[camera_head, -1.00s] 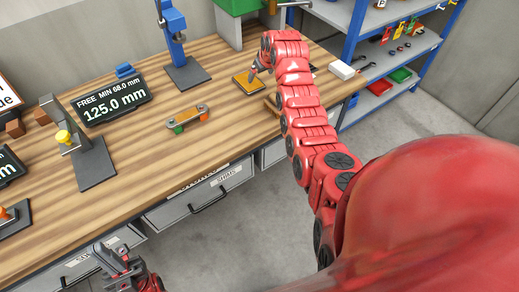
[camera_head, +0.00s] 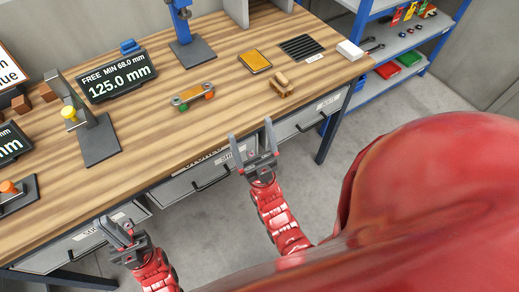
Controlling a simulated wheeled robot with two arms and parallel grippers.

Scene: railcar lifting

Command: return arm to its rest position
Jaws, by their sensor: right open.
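My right gripper (camera_head: 254,148) is open and empty. It is in front of the workbench's front edge, over the drawer fronts, with its red arm (camera_head: 275,213) folded back toward me. My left gripper (camera_head: 118,233) is at the lower left, in front of the bench drawers. Its fingers look small and close together, and I cannot tell whether they are open or shut. Neither gripper touches anything on the bench that I can see.
The wooden workbench (camera_head: 215,110) holds a display (camera_head: 117,78) reading 125.0 mm, a small railcar (camera_head: 193,96), an orange pad (camera_head: 255,61), a wooden block (camera_head: 282,84) and a black slatted mat (camera_head: 301,47). A blue shelf rack (camera_head: 361,32) stands at the right.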

